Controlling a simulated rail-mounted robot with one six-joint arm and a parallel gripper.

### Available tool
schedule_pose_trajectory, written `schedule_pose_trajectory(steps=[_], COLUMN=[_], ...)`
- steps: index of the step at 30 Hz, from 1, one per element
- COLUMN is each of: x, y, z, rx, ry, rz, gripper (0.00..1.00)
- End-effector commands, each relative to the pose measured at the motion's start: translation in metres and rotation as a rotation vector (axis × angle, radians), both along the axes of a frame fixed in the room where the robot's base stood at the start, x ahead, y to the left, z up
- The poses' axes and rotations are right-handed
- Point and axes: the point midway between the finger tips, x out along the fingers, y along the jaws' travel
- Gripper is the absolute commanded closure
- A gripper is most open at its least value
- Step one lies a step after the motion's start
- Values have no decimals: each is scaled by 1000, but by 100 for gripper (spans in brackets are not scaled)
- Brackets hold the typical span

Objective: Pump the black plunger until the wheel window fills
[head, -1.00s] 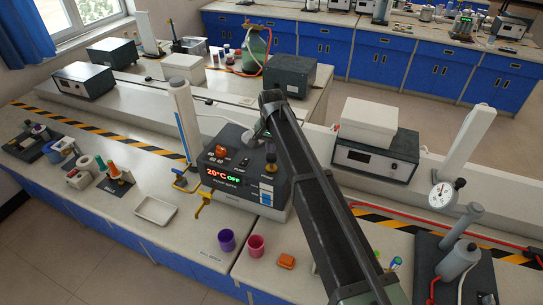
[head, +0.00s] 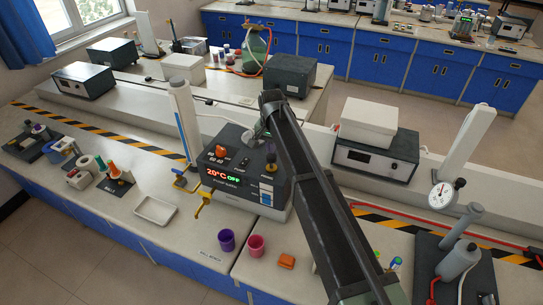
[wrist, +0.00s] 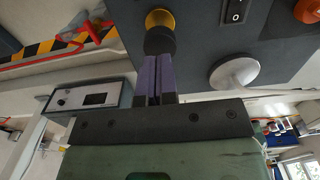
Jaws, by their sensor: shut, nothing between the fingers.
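The black plunger (wrist: 160,41) is a round dark knob above a yellow collar in the wrist view; in the head view it shows small (head: 271,158) on top of the dark unit (head: 232,196) with the 20°C OFF display. My gripper (wrist: 159,58) has its purple fingers closed together, empty, with the tips right at the knob's edge; I cannot tell whether they touch.
A pale round disc (wrist: 234,73) and a black switch (wrist: 235,12) lie near the plunger. Purple (head: 227,240) and pink (head: 256,246) cups and an orange block (head: 287,261) stand in front of the unit. A white tray (head: 155,210) is left. A boxed instrument (head: 376,155) stands right.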

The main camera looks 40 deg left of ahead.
Motion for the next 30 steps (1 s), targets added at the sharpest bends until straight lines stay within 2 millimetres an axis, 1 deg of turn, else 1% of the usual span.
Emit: schedule_pose_trajectory(steps=[30], x=[0], y=[0], z=[-42], rx=[0], ry=[0], rz=[0], gripper=[100])
